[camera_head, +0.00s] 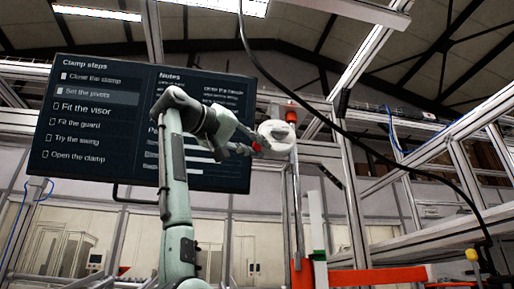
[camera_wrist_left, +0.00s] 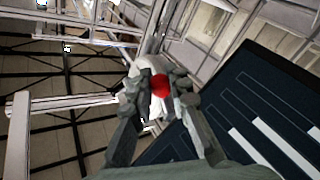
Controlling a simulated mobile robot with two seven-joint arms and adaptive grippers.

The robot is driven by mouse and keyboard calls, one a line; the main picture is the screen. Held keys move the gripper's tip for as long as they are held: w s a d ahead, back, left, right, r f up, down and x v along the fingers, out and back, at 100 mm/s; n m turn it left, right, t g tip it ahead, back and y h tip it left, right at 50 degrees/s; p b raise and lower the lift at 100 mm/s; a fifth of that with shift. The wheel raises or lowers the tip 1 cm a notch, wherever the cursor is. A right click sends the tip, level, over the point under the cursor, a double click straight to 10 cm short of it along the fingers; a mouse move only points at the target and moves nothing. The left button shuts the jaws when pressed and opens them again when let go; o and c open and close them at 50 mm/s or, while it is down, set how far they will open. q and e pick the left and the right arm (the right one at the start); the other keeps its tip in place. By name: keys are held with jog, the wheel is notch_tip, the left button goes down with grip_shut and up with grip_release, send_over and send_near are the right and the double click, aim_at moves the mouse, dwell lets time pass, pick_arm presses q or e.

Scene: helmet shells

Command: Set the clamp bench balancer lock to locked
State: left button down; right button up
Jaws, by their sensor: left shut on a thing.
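The balancer (camera_head: 276,135) is a white round housing hung high at the middle right of the head view. It also shows as a pale body behind the fingers in the left wrist view (camera_wrist_left: 152,64). A red lock knob (camera_wrist_left: 160,86) shows on its near side. My left gripper (camera_head: 254,147) is raised to the housing's left side. In the left wrist view its fingers (camera_wrist_left: 158,91) are shut on the red knob from both sides. The fingers partly hide the knob, and I cannot tell whether the lock is set. My right gripper is in neither view.
A dark screen (camera_head: 95,120) headed "Clamp steps" stands behind my left arm. A black cable (camera_head: 345,129) hangs across the right of the head view. A metal post (camera_head: 296,200) stands below the balancer, with red and white parts around its foot. Aluminium frames fill the right.

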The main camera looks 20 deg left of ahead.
pick_arm(q)
jog(key=c, duration=1.4)
grip_release()
jog(key=v, duration=1.2)
jog(key=shift+a, duration=0.1)
jog(key=shift+c, duration=0.2)
